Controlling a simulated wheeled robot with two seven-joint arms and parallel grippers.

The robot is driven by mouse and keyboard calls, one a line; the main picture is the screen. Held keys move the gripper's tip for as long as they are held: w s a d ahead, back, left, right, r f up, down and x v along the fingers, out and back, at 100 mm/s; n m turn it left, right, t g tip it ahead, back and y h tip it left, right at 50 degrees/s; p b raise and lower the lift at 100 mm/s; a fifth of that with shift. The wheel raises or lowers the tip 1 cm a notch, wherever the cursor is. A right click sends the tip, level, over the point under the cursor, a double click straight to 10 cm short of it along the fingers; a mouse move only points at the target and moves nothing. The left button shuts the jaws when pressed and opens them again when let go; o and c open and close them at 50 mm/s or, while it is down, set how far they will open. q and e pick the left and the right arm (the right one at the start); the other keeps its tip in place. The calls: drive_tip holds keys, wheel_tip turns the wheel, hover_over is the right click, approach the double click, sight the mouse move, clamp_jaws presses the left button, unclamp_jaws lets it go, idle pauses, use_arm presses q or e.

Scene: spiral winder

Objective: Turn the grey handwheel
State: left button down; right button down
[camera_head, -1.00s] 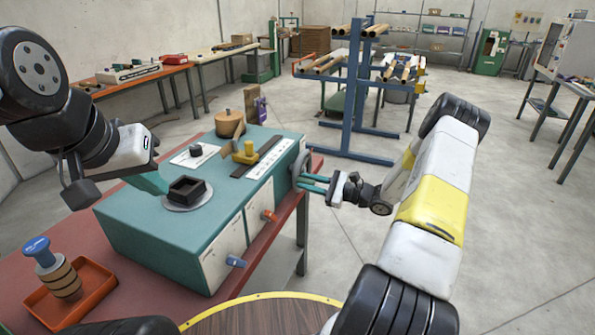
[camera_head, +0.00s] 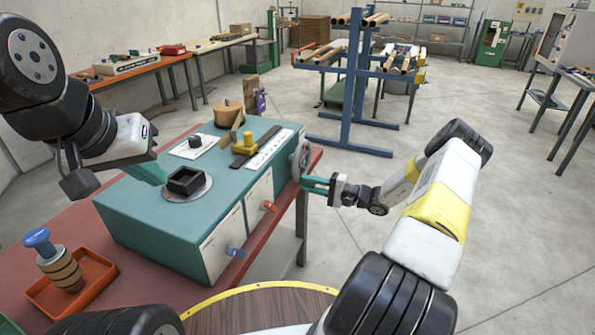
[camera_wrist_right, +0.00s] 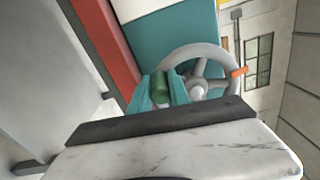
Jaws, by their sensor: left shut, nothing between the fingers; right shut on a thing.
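The grey handwheel (camera_head: 300,158) is on the right side of the teal winder box (camera_head: 150,222). In the right wrist view the grey handwheel (camera_wrist_right: 202,90) shows its spokes, an orange mark on the rim and a green handle (camera_wrist_right: 160,88) near its left side. My right gripper (camera_head: 310,185) is at the wheel's lower edge. Its teal fingers (camera_wrist_right: 160,92) are shut on the green handle. My left gripper (camera_head: 160,176) is shut and empty, close to the black square cup (camera_head: 186,181) on top of the box; whether it touches the cup is unclear.
A yellow post (camera_head: 245,144) and a brown tilted piece (camera_head: 238,124) stand on the box top. Orange (camera_head: 269,206) and blue (camera_head: 235,252) levers jut from its front. An orange tray (camera_head: 98,270) holds a blue-topped stamp-like tool (camera_head: 60,262). Open floor lies right.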

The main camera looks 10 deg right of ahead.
drive_tip(key=shift+w+d+f+n, duration=0.4)
drive_tip(key=shift+w+n, duration=0.25)
drive_tip(key=shift+n, duration=0.8)
drive_tip(key=shift+w+d+f+n, duration=0.3)
drive_tip(key=shift+w+d+n, duration=0.3)
drive_tip(key=shift+n, duration=0.9)
drive_tip(key=shift+w+d+f+n, duration=0.4)
drive_tip(key=shift+w+n, duration=0.3)
drive_tip(key=shift+n, duration=0.75)
drive_tip(key=c, duration=1.2)
unclamp_jaws()
drive_tip(key=shift+r, duration=0.1)
drive_tip(key=shift+c, duration=0.2)
drive_tip(key=v, duration=0.7)
drive_tip(key=shift+s+d, duration=0.2)
drive_tip(key=shift+d, duration=0.1)
